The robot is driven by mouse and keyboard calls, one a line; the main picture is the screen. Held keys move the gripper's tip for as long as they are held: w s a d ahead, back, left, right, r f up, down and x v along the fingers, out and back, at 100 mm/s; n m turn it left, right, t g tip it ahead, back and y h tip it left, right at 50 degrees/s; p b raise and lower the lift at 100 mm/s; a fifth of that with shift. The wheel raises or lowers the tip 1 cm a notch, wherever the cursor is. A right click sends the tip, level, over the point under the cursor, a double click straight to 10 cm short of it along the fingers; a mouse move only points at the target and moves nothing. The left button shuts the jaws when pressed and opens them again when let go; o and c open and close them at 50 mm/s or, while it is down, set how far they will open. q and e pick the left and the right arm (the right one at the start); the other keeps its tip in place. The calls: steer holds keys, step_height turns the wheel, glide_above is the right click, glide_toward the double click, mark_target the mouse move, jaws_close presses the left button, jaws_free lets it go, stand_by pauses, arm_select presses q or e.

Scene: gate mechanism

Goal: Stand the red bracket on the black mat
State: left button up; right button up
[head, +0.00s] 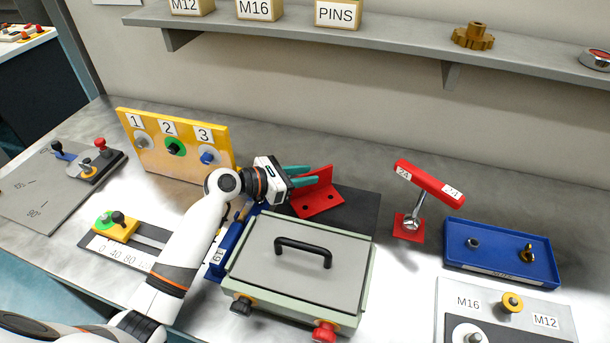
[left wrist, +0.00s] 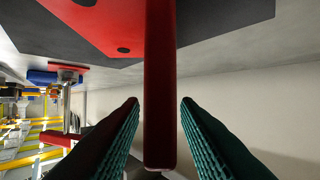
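The red bracket (head: 319,201) is an angled piece with a holed flat plate and an upright plate. In the head view it is at the left part of the black mat (head: 358,212), its holed plate lying flat on it, as far as I can see. The left wrist view shows the bracket's upright plate (left wrist: 160,100) edge-on and the dark mat (left wrist: 225,20) around its base. My left gripper (head: 312,177) has its teal fingers on either side of the upright plate. A gap shows on both sides, so the fingers (left wrist: 159,110) are open around it. My right gripper is not in view.
A grey-lidded box (head: 300,268) with a black handle stands just in front of the mat. A yellow numbered panel (head: 178,145) is behind my left arm. A red-topped lever (head: 430,185) and a blue tray (head: 500,252) are to the right. A shelf (head: 400,40) runs above.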

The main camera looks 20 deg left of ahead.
arm_select(q)
steer(key=v, duration=1.1)
steer(key=shift+s, duration=0.15)
steer(key=shift+r, duration=0.15)
